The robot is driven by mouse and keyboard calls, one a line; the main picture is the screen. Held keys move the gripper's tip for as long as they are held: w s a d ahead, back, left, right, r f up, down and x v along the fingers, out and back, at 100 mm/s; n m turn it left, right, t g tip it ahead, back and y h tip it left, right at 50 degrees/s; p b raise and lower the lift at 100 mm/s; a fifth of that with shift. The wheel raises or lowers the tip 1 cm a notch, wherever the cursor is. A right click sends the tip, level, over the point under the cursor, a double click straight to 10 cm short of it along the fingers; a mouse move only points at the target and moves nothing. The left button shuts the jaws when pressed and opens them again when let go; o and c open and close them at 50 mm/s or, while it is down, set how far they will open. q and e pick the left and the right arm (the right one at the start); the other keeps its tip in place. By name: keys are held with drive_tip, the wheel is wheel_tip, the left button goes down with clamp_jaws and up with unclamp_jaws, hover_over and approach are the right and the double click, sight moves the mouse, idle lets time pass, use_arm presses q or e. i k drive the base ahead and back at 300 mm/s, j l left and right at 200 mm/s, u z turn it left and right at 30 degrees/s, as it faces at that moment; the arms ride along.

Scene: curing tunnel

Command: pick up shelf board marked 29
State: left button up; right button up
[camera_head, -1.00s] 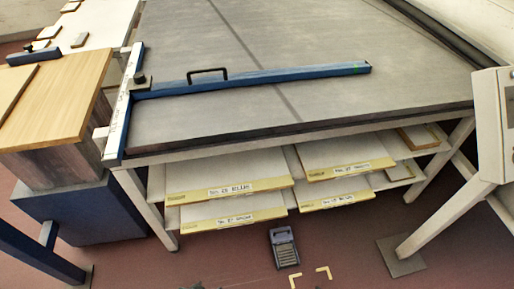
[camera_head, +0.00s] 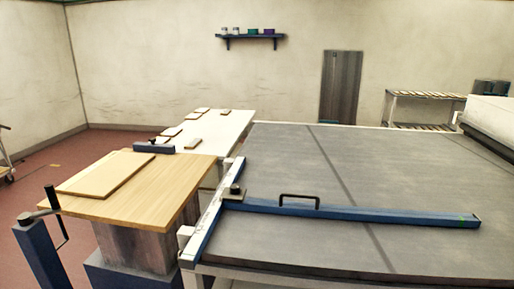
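I cannot make out a shelf board marked 29 in the current view; the labelled boards under the grey table are out of frame. A plain light wooden board (camera_head: 106,174) lies flat on the wooden-topped stand (camera_head: 168,195) at left, with no readable mark. Neither of my grippers is in view.
The large grey table (camera_head: 300,243) fills the right, with a blue bar (camera_head: 385,214) and its handle across it. A white table (camera_head: 222,130) behind holds several small pieces. A wall shelf (camera_head: 249,36) and a far rack (camera_head: 420,107) stand at the back. Red floor is open at left.

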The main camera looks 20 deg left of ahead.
sight(101, 180)
drive_tip(key=u, duration=1.75)
drive_tip(key=i+j+u, duration=0.75)
drive_tip(key=u, duration=0.2)
drive_tip(key=i+u, duration=0.5)
drive_tip(key=i+j+u, duration=0.15)
drive_tip(key=i, duration=1.4)
drive_tip(key=i+l+z, duration=0.1)
drive_tip(key=i+z, duration=0.65)
drive_tip(key=i+j+z, duration=0.2)
drive_tip(key=i+z, duration=0.35)
drive_tip(key=z, duration=0.2)
drive_tip(key=i+z, duration=0.2)
drive_tip(key=z, duration=0.2)
drive_tip(key=i+z, duration=0.15)
drive_tip(key=z, duration=0.25)
drive_tip(key=i+j+z, duration=0.15)
drive_tip(key=z, duration=0.2)
